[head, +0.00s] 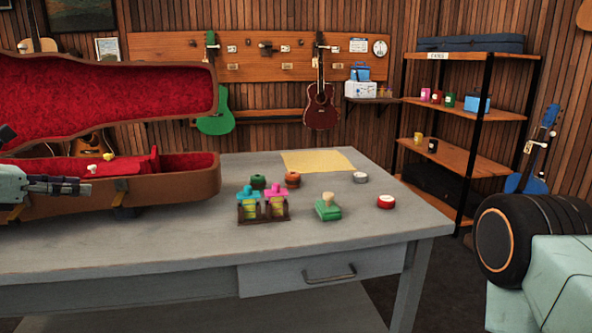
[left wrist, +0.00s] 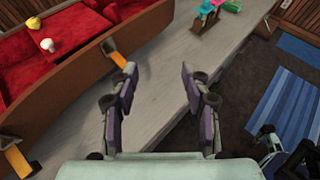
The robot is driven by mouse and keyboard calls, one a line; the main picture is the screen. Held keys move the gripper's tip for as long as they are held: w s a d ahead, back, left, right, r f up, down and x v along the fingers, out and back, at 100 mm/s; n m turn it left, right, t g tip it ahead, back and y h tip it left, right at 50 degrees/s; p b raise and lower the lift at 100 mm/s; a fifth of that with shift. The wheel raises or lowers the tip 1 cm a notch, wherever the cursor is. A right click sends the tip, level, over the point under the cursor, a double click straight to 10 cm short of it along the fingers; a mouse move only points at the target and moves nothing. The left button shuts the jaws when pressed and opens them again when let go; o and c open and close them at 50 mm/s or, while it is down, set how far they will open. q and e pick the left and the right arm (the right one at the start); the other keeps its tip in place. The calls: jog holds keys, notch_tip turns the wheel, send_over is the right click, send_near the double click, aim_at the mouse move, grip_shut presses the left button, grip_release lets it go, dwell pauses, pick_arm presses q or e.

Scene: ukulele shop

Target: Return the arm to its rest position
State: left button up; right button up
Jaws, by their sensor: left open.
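My left gripper (head: 88,187) is at the left of the head view, in front of the open brown instrument case. In the left wrist view the left gripper (left wrist: 158,92) has its two purple-padded fingers apart, with nothing between them but a view of the grey table. It is beside the case's front wall, close to an orange latch (left wrist: 120,80); I cannot tell whether it touches. Dark jointed parts (left wrist: 288,152) at the lower right of the left wrist view look like mine. I cannot make out whether they are the right gripper.
The case (head: 185,186) with red lining stands open on the grey table (head: 320,235). A small rack (head: 250,210) with coloured pieces, a green stamp-like block (head: 327,209), a red tin (head: 386,201) and a yellow cloth (head: 318,161) lie right of it.

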pick_arm(q)
jog(key=d+f+m+y, duration=0.2)
jog(key=f+m, duration=0.3)
jog(key=s+d+f+m+g+y, duration=0.1)
jog(key=d+f+m+y, duration=0.1)
jog(key=d+f+m, duration=0.1)
jog(key=s+d+f+m+y, duration=0.1)
jog(key=d+f+m+y, duration=0.1)
jog(key=f+m, duration=0.4)
jog(key=shift+d+f+m+g, duration=0.35)
jog(key=shift+d+f, duration=0.4)
jog(key=shift+f, duration=0.3)
jog(key=s+d+f+m+g, duration=0.2)
jog(key=s+d+f+m, duration=0.2)
jog(key=s+f, duration=0.3)
jog(key=s+d+f+m+g+y, duration=0.1)
jog(key=s+d+f+m+g, duration=0.1)
jog(key=s+d+f+m, duration=0.35)
jog(key=s+d+f+m+g, duration=0.1)
jog(key=s+d+f+m, duration=0.15)
jog(key=s+f, duration=0.6)
jog(key=s+d+f+m+g, duration=0.1)
jog(key=s+f+g, duration=0.1)
jog(key=s, duration=0.7)
jog(key=s+d+f+m+g, duration=0.1)
jog(key=s+d+f+g, duration=0.1)
jog(key=s, duration=0.7)
jog(key=shift+s+f+g, duration=0.35)
jog(key=shift+f, duration=0.3)
jog(key=shift+m, duration=0.25)
